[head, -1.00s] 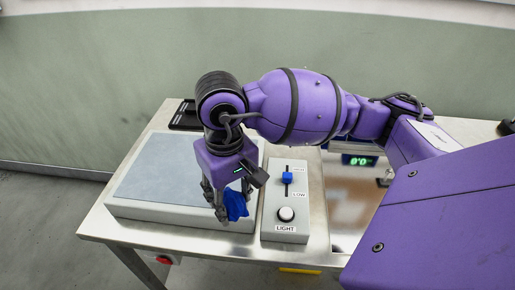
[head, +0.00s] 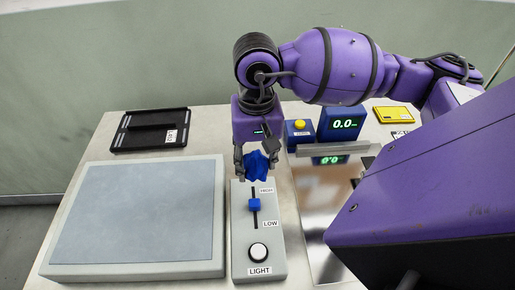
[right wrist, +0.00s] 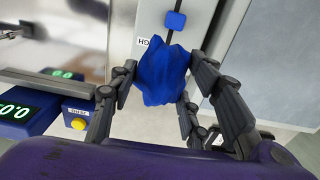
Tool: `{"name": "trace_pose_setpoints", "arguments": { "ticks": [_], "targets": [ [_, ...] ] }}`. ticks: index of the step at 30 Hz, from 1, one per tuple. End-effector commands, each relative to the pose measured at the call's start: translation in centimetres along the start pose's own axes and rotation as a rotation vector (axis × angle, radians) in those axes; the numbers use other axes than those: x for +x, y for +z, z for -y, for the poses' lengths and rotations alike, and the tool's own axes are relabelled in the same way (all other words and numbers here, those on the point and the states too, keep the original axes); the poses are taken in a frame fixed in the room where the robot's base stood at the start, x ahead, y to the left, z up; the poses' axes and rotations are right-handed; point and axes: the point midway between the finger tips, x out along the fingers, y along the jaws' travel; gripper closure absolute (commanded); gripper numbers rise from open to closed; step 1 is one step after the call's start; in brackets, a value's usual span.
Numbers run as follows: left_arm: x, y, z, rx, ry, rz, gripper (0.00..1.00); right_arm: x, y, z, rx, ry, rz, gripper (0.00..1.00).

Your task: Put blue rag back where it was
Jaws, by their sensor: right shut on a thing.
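The blue rag (head: 257,165) is a crumpled cloth held between the fingers of my right gripper (head: 256,160). In the head view it hangs just beyond the far end of the grey light control box. The right wrist view shows the rag (right wrist: 161,76) bunched between the fingers of the right gripper (right wrist: 165,85), with the box behind it. I cannot tell how high it is above the table. My left gripper is not in view.
The light control box (head: 240,262) has a blue slider and a round button. A large grey pad (head: 140,215) lies left of it. A black tray (head: 150,130) sits at the back left. A blue display (head: 342,123) and a yellow-button box (head: 299,136) stand to the right.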

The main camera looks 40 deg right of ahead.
Motion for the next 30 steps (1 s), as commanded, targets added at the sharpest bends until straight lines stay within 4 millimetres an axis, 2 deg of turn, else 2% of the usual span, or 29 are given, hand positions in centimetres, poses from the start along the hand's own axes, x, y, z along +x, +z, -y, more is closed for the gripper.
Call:
{"name": "trace_pose_setpoints", "arguments": {
  "ticks": [5,14,18,22,30],
  "targets": [
    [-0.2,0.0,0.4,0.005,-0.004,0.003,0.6,0.8,-2.1,0.1,0.038,0.0,0.0,0.8],
    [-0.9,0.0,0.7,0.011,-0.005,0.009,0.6,4.1,-9.5,0.0,0.038,-0.001,0.0,0.8],
    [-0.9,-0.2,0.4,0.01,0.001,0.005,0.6,7.1,-11.5,0.0,0.034,0.0,0.003,0.8],
    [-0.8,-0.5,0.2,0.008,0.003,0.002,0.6,8.7,-12.9,-0.1,0.032,-0.001,0.001,0.8],
    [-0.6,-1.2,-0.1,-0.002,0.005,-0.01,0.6,10.5,-13.9,-0.1,0.032,0.001,0.003,0.8]
  ]
}}
